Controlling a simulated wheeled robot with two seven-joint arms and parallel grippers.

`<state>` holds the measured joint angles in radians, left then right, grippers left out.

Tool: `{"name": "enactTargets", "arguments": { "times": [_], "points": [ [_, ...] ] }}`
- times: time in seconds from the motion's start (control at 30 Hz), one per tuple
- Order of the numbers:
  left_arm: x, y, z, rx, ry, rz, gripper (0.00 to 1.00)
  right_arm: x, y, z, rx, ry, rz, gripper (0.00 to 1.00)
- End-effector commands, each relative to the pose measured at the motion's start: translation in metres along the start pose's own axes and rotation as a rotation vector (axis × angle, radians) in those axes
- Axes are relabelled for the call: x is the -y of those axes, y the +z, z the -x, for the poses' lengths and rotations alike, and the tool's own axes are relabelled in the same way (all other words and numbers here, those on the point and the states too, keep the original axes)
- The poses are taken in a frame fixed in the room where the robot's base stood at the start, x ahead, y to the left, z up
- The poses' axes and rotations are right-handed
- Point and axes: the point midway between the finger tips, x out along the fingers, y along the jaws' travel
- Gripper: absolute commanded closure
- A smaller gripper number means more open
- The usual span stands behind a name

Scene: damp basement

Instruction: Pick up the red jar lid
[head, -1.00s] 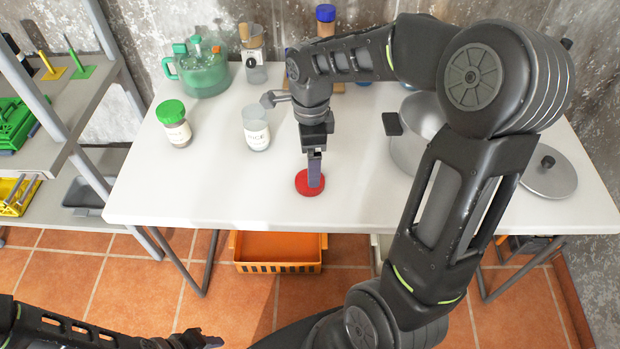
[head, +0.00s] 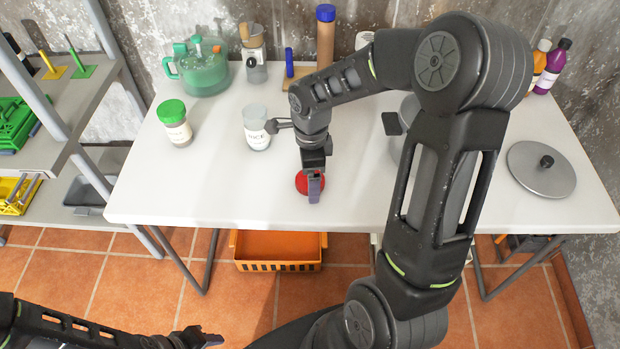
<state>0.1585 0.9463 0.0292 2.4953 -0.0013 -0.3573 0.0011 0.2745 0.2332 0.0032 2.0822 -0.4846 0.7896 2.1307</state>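The red jar lid (head: 301,184) is on the white table near its front edge, partly hidden behind my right gripper. My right gripper (head: 314,190) points down at the lid, with one finger visible in front of the lid's right part. The other finger is hidden, so I cannot tell whether it is shut on the lid or only beside it. My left gripper (head: 205,341) is low at the bottom of the view, away from the table, and its opening is unclear.
A rice jar (head: 257,132) stands close behind and left of my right gripper. A green-lidded jar (head: 175,128) and a green jug (head: 203,72) are farther left. A grey pot lid (head: 541,170) lies right. An orange crate (head: 278,250) is below the table. The table's front left is clear.

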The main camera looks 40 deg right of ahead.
Motion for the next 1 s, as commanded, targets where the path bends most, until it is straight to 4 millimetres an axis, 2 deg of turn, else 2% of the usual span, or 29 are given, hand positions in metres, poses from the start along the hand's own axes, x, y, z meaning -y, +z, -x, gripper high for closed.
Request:
{"name": "enactTargets", "arguments": {
  "times": [0.53,1.0],
  "points": [
    [0.0000,0.0001,-0.0001,0.000,0.000,0.000,0.64,0.0000,0.0000,0.0004,0.000,0.000,0.000,0.12],
    [0.0001,0.0000,-0.0001,0.000,0.000,0.000,0.64,0.0000,0.0000,0.0004,0.000,0.000,0.000,0.50]
  ]
}}
